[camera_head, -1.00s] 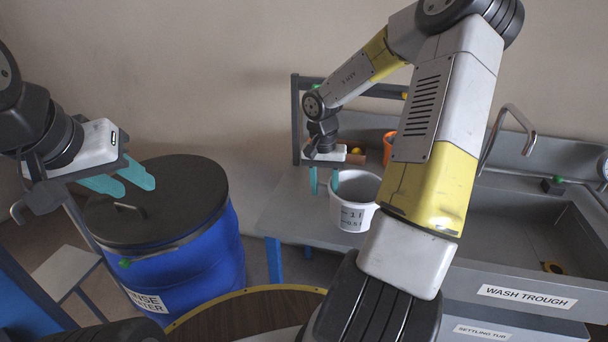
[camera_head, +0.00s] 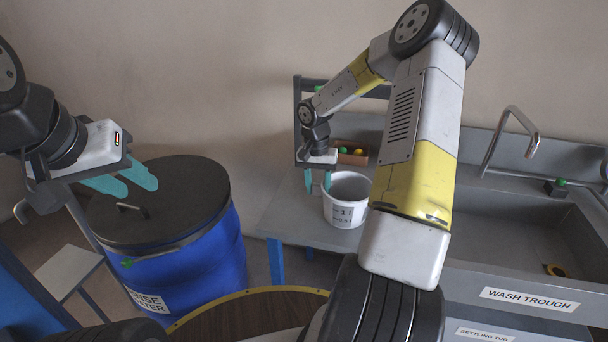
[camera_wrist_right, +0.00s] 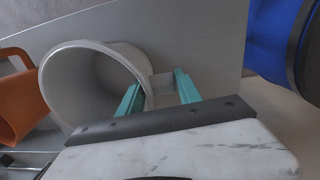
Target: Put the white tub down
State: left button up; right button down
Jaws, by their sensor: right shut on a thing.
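The white tub (camera_head: 342,212), a round bucket with black volume marks, is upright over the grey bench, left of my right forearm. My right gripper (camera_head: 318,182) is shut on the tab at its rim. In the right wrist view the tub (camera_wrist_right: 62,95) looks empty, and the teal fingers (camera_wrist_right: 160,88) sit either side of the tab. I cannot tell whether its base touches the bench. My left gripper (camera_head: 138,184) is open and empty, near the blue drum's black lid.
The grey bench (camera_head: 285,222) has free room left of the tub. An orange container (camera_wrist_right: 18,100) is beside the tub in the wrist view. The wash trough (camera_head: 520,240) is right, the blue drum (camera_head: 190,265) left.

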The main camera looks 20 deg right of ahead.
jog(key=c, duration=0.8)
grip_release()
jog(key=shift+f, duration=0.1)
